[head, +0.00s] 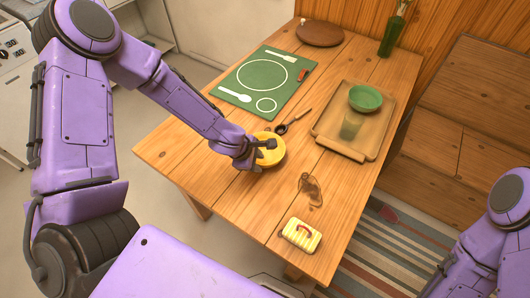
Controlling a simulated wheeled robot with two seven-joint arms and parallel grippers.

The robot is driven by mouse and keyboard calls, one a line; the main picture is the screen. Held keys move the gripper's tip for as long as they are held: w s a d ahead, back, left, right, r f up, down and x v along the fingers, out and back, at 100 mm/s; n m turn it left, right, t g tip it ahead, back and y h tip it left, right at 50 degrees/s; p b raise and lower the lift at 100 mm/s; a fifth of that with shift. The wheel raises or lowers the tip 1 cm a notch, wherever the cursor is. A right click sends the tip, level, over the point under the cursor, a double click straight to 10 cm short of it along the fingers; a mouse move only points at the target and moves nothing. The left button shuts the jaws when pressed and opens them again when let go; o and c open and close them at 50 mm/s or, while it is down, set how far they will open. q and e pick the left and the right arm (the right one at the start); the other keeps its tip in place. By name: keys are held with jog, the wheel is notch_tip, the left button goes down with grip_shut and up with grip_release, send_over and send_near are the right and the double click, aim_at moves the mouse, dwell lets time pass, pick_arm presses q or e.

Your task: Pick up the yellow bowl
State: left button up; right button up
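The yellow bowl (273,156) sits on the wooden table, near its left edge. My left gripper (262,148) is at the bowl, over its left part, and hides some of it. The fingers are small and partly hidden, so I cannot tell whether they are open or closed on the rim. My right arm shows at the lower right edge, beside the table; its gripper is out of view.
A dark spoon-like utensil (292,122) lies just behind the bowl. A tray (327,140) with a green bowl (365,98) and a green cup (351,126) stands to the right. A green placemat (285,97) lies behind.

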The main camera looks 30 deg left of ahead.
aim_at(262, 165)
pick_arm(q)
jog(key=x, duration=0.4)
jog(key=shift+w+d, duration=0.1)
jog(key=shift+d, duration=0.05)
jog(key=shift+r, duration=0.1)
grip_shut()
jog(key=shift+r, duration=0.1)
